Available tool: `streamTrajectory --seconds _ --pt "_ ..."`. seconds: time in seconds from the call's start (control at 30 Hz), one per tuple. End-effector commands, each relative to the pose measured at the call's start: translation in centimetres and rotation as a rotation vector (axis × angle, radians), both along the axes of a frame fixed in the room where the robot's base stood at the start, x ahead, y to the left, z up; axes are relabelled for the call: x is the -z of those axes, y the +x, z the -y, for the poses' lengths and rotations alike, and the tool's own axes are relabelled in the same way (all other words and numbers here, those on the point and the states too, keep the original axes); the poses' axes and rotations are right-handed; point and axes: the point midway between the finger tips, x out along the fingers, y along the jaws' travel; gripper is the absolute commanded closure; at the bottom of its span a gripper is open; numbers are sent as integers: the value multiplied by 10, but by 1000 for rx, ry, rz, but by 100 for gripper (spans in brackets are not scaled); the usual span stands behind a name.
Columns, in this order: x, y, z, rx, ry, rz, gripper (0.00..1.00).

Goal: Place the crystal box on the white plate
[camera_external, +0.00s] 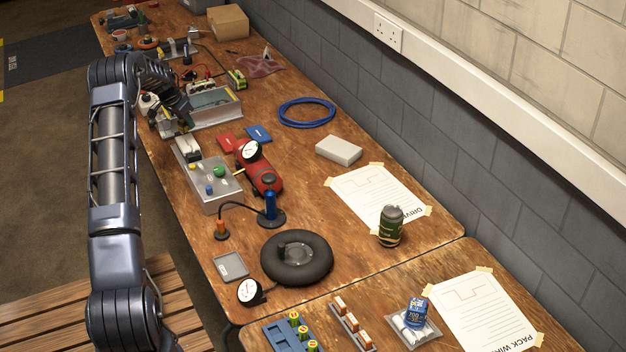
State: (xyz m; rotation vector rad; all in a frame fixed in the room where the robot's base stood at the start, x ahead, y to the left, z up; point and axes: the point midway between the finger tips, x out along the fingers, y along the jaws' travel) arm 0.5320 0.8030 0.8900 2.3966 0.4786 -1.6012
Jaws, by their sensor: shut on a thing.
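My gripper (180,124) is at the upper left, over the near edge of the long table, beside a shallow grey tray (230,113). It is shut on a small pale thing, mostly hidden by the fingers and wrist, so I cannot tell from this view whether it is the crystal box. No other thing is clearly recognisable as the crystal box. A flat white block (338,150) lies bare towards the wall. I cannot tell which is the white plate.
A blue cable coil (306,101) lies near the wall. Bare wood surrounds the white block.

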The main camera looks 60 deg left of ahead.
Motion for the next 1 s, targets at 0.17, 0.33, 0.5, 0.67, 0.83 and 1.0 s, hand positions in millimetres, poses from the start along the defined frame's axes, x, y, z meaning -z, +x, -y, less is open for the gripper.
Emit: streamTrajectory --seconds 0.17,0.33,0.5,0.67,0.83,1.0 --pt "9 0 0 0 1 1 93" --pt "27 0 0 0 -1 -1 93" --pt "47 0 0 1 0 0 93" --pt "49 0 0 1 2 0 93" --pt "50 0 0 1 1 -1 93" --pt "51 0 0 1 1 -1 52"
